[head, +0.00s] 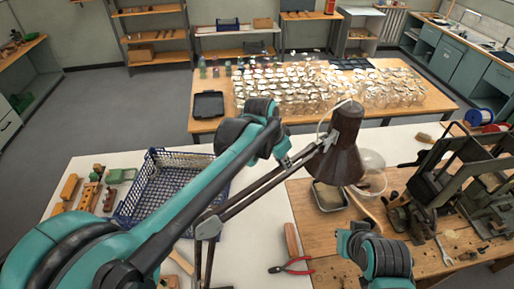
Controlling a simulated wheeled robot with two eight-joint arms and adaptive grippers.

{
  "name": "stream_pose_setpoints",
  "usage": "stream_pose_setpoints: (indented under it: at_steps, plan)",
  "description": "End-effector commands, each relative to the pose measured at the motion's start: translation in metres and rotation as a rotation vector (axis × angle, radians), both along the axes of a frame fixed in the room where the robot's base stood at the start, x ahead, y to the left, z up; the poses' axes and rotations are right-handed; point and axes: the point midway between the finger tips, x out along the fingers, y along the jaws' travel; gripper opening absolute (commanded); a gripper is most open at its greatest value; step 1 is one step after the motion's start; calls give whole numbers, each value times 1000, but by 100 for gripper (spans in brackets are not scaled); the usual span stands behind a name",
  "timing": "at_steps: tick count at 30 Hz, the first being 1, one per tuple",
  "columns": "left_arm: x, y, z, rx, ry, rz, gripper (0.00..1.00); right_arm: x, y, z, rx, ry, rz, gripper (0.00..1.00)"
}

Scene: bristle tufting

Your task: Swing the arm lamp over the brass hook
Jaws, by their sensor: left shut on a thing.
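The arm lamp has a dark brown shade (345,135) that hangs at the right end of its thin jointed arm (252,188). The lamp's lower post drops out of view near the bottom of the picture. My left gripper (284,151) is shut on the lamp, at its upper arm a little left of the shade. I cannot make out the brass hook.
Many glass jars (330,88) fill the table behind.

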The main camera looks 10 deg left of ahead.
Motion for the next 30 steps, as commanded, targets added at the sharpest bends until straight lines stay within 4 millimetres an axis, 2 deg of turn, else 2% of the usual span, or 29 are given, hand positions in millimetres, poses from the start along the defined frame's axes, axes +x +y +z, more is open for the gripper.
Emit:
stream_pose_setpoints:
  at_steps: [1,6,15,21,30]
  plan:
    - [-15,-15,-1,-1,1,-49,0,0,0,-2,0,0,0,0]
    - [-60,-51,0,0,2,-198,0,0,0,-3,0,0,0,0]
    - [-126,-88,0,-1,1,-394,0,0,0,-3,0,0,0,0]
    - [-152,-99,0,1,1,-468,0,0,0,-2,0,0,0,0]
    - [-164,-102,1,0,0,-500,0,0,0,-2,0,0,0,0]
